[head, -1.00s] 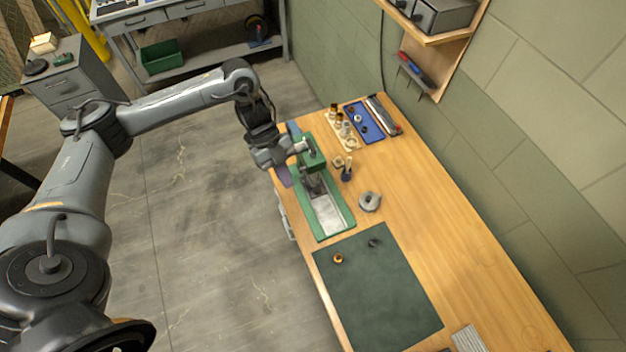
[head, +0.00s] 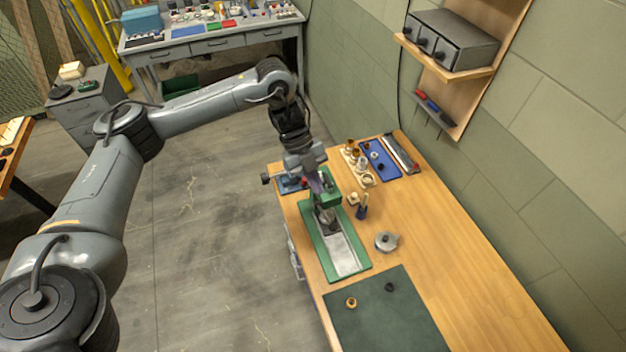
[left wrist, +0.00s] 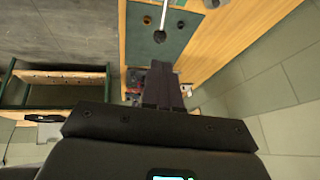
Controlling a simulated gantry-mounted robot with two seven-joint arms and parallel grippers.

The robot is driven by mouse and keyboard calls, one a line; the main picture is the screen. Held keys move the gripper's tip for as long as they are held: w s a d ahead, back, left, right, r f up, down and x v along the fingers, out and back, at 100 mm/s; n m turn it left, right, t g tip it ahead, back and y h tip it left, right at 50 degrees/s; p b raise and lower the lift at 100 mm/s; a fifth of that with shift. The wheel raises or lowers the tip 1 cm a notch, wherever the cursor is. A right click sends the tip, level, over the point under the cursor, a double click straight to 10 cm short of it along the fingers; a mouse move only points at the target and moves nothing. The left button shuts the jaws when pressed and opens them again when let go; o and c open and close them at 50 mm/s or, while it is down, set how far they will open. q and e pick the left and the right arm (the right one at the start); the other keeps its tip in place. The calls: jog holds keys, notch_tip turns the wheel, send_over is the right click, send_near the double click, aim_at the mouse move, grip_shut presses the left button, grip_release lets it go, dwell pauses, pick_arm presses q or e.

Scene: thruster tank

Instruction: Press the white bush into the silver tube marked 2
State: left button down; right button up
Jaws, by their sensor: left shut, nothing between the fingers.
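A green press (head: 331,200) stands on a green base with a pale metal bed near the bench's left edge. My left gripper (head: 318,184) is shut and empty at the press head, partly overlapping it; I cannot tell if they touch. Its dark closed fingers also show in the left wrist view (left wrist: 163,88). A pale rack (head: 359,168) behind the press holds several small parts, some brown, some pale or silvery. I cannot make out the white bush or the tube marked 2; no markings are readable. My right gripper is not in view.
A blue tray (head: 379,160) with small parts lies beside the rack. A grey round part (head: 386,241) sits right of the press. A dark green mat (head: 385,318) holds a brass ring (head: 351,302) and a small dark part (head: 389,287). The bench's right side is clear.

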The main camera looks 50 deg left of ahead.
aim_at(331, 224)
pick_arm(q)
jog(key=p+x, duration=0.2)
jog(key=x, duration=0.8)
jog(key=shift+d+f, duration=0.1)
jog(key=shift+f, duration=0.05)
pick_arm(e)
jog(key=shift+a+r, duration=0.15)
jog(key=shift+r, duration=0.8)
pick_arm(q)
jog(key=shift+s, duration=0.1)
